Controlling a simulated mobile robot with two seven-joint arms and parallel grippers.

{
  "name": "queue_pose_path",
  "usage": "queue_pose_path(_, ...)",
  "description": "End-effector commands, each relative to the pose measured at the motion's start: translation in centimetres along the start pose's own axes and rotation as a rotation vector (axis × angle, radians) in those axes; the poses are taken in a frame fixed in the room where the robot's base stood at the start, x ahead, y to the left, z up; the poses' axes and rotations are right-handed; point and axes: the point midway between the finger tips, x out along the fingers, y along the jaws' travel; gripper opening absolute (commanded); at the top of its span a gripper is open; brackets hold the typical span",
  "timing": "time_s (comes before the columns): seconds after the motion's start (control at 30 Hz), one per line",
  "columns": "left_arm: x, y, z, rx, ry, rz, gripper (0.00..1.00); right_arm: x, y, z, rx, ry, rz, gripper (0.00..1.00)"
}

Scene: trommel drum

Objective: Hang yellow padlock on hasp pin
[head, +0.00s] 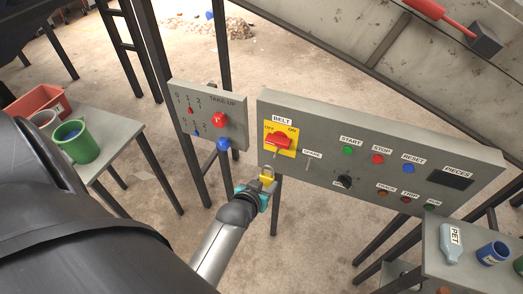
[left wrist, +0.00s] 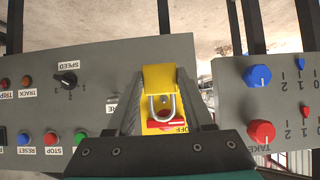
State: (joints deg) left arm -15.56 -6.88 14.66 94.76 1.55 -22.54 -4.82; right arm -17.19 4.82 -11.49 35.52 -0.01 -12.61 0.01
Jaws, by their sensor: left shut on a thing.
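My left gripper (head: 266,182) is shut on the yellow padlock (head: 267,174), just below and in front of the BELT switch. In the left wrist view the yellow padlock (left wrist: 159,77) sits between the fingers, with its silver shackle (left wrist: 162,108) pointing down the picture, over the yellow switch plate. The yellow plate (head: 288,143) carries a red rotary handle (head: 278,139) with OFF and ON marks. A small pin (head: 276,154) shows below the handle; I cannot tell for sure that it is the hasp pin. The padlock appears apart from the panel. My right gripper is not in view.
The grey control panel (head: 380,190) has buttons, a SPEED knob (head: 344,181) and a thin SPARE lever (head: 308,164). The TAKE-UP box (head: 205,101) with red and blue knobs stands close on the left. Side tables hold cups (head: 73,141) and a PET bottle (head: 451,243).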

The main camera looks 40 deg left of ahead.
Motion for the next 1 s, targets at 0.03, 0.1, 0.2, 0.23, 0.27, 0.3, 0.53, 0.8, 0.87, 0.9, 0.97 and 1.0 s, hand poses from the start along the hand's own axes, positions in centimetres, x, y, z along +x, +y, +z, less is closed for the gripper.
queue_pose_path(0.03, 0.4, 0.0, -0.2, 0.000, 0.004, 0.000, 0.00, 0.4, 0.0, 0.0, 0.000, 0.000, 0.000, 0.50)
queue_pose_path(0.1, 0.8, 0.0, -0.3, 0.001, 0.003, 0.000, 0.00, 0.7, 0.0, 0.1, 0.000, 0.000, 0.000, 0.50)
queue_pose_path(0.2, 1.3, 0.0, -0.7, 0.001, 0.004, 0.000, 0.00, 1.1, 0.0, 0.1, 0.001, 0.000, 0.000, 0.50)
queue_pose_path(0.23, 1.5, 0.0, -0.7, 0.001, 0.004, 0.000, 0.00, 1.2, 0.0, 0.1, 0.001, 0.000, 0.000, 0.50)
queue_pose_path(0.27, 1.6, 0.0, -0.8, 0.001, 0.003, 0.000, 0.00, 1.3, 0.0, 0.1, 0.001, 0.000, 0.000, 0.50)
queue_pose_path(0.3, 1.8, 0.0, -0.9, 0.001, 0.003, 0.000, 0.00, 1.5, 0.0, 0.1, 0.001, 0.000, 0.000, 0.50)
queue_pose_path(0.53, 3.0, 0.0, -1.6, 0.001, 0.004, 0.000, 0.00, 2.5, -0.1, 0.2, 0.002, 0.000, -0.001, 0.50)
queue_pose_path(0.8, 4.5, 0.0, -2.4, 0.001, 0.003, -0.001, 0.00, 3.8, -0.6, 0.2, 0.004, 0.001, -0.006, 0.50)
queue_pose_path(0.87, 4.8, 0.0, -2.5, 0.001, 0.003, -0.001, 0.00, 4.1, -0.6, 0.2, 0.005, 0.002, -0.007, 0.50)
queue_pose_path(0.9, 5.0, 0.0, -2.7, 0.001, 0.004, -0.001, 0.00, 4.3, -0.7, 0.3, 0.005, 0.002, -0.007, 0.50)
queue_pose_path(0.97, 5.3, 0.0, -2.9, 0.001, 0.004, -0.001, 0.00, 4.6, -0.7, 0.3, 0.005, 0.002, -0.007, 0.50)
queue_pose_path(1.0, 5.5, -0.1, -3.0, 0.001, 0.003, -0.001, 0.00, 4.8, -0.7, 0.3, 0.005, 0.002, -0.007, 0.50)
